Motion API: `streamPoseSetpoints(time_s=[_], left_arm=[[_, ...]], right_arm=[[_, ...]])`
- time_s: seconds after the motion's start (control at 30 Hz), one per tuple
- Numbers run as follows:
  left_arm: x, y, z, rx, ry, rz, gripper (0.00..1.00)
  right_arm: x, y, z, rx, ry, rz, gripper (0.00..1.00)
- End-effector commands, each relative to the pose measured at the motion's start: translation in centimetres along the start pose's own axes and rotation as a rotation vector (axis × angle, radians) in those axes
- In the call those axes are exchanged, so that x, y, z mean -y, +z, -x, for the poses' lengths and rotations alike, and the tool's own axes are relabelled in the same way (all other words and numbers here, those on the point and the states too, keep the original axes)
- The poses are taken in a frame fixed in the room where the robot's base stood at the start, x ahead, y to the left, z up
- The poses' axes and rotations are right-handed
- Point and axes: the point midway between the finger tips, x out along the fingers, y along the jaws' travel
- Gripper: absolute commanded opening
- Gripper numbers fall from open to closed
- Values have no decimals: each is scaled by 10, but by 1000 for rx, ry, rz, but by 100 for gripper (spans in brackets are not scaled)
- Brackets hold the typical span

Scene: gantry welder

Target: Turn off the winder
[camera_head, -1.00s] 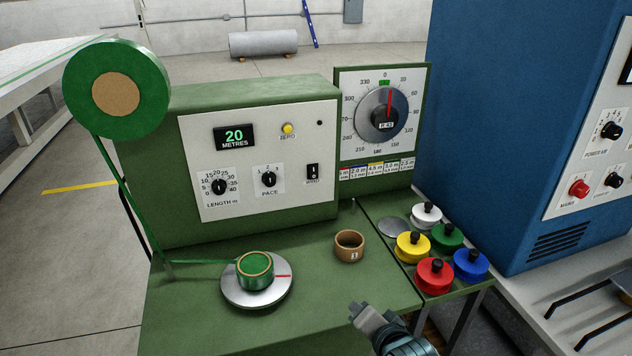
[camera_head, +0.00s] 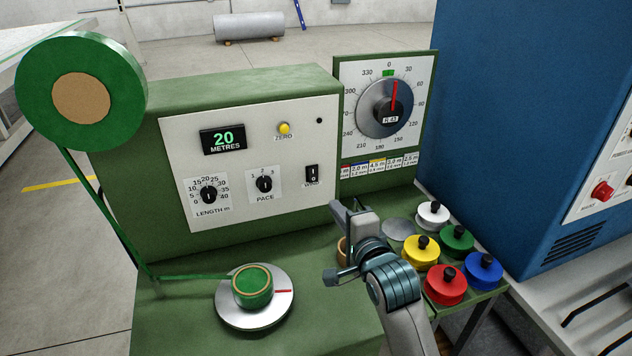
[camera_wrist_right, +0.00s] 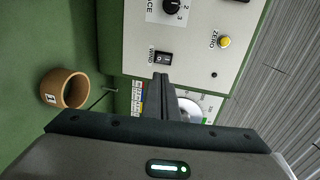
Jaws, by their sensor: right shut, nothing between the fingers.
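The winder is a green machine with a white panel (camera_head: 240,195). Its black WIND rocker switch (camera_head: 312,174) sits at the panel's lower right and also shows in the right wrist view (camera_wrist_right: 163,58). The display (camera_head: 223,139) reads 20 metres. A green roll (camera_head: 253,286) sits on the round plate (camera_head: 224,310), with green tape running to the big reel (camera_head: 120,92). My right gripper (camera_head: 340,240) is shut and empty, in front of the panel and below the switch. In the wrist view its fingertips (camera_wrist_right: 161,77) appear just below the switch; contact cannot be told. My left gripper is out of view.
A tan ring (camera_head: 342,252) stands partly behind my right gripper. Several coloured knobbed weights, including a red one (camera_head: 445,286), stand to the right. The dial (camera_head: 386,108) rises behind. A blue cabinet (camera_head: 540,110) bounds the right side.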

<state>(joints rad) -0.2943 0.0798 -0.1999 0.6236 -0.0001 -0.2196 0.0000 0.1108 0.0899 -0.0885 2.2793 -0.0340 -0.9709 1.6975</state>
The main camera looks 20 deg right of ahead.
Motion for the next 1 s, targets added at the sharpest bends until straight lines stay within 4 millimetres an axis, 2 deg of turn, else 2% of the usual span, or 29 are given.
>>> streamPoseSetpoints(time_s=[0.1,0.2,0.33,0.47,0.63,1.0], left_arm=[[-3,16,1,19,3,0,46],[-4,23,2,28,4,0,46],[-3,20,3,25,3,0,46],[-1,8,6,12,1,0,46],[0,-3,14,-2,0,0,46],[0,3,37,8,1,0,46]], right_arm=[[0,0,0,0,1,1,0],[0,0,0,0,1,2,0],[0,0,-4,0,2,2,0],[1,0,-12,0,2,3,0],[2,0,-31,0,3,4,0],[3,0,-88,-1,2,5,0]])
